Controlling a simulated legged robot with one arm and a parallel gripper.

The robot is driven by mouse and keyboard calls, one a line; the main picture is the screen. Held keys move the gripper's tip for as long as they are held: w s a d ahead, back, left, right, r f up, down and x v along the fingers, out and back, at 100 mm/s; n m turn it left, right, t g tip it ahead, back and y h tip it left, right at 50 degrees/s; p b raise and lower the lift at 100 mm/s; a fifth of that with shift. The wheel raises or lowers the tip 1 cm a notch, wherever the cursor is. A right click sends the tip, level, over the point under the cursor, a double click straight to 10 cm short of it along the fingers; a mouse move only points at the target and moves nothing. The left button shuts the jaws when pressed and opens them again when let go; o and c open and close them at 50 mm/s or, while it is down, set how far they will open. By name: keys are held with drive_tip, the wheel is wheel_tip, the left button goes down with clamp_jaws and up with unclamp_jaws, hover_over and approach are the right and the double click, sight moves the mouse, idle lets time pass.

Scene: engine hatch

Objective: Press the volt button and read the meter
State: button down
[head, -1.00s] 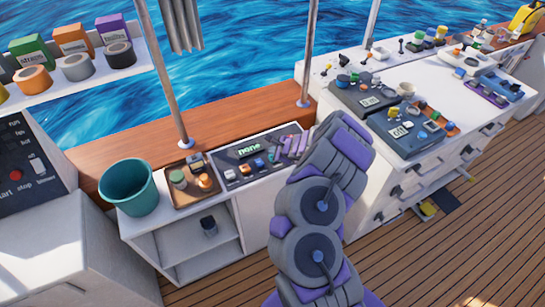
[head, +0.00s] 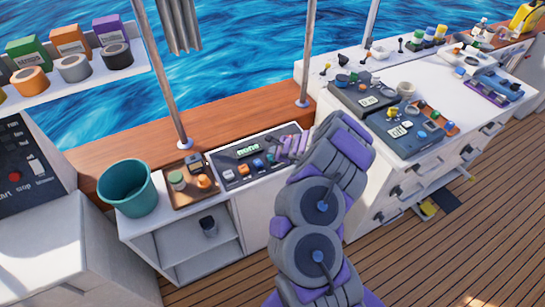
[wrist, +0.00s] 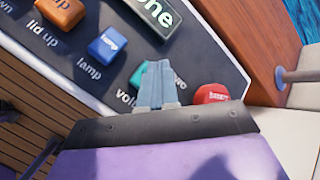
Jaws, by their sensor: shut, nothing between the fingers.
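The dark control panel (head: 228,183) has a small display (head: 248,149) with green text that seems to read "none". In the wrist view the display (wrist: 158,14) shows only the end of that word. A teal button (wrist: 137,76) sits by a partly covered label beginning "vol". My gripper (wrist: 153,68) is shut and empty, with its fingertips over or beside this button and hiding part of it. I cannot tell whether they touch. In the head view my gripper (head: 290,147) is at the panel's right part.
A red button (wrist: 212,94) is close to the right of my fingers. A blue lamp button (wrist: 108,45) and an orange lid up button (wrist: 60,12) lie to the left. A wooden tray (head: 186,200) and teal bucket (head: 127,190) stand left of the panel.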

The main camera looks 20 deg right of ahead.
drive_tip(key=shift+f+b, duration=0.3)
drive_tip(key=shift+f, duration=0.05)
drive_tip(key=shift+f+b, duration=0.7)
drive_tip(key=shift+f, duration=0.15)
idle(1.0)
drive_tip(key=shift+r, duration=0.1)
drive_tip(key=shift+a+r+p, duration=0.1)
drive_tip(key=shift+r+p, duration=0.7)
drive_tip(key=shift+r, duration=0.4)
drive_tip(key=shift+r, duration=0.1)
drive_tip(key=shift+r+p, duration=1.75)
drive_tip(key=shift+r, duration=0.7)
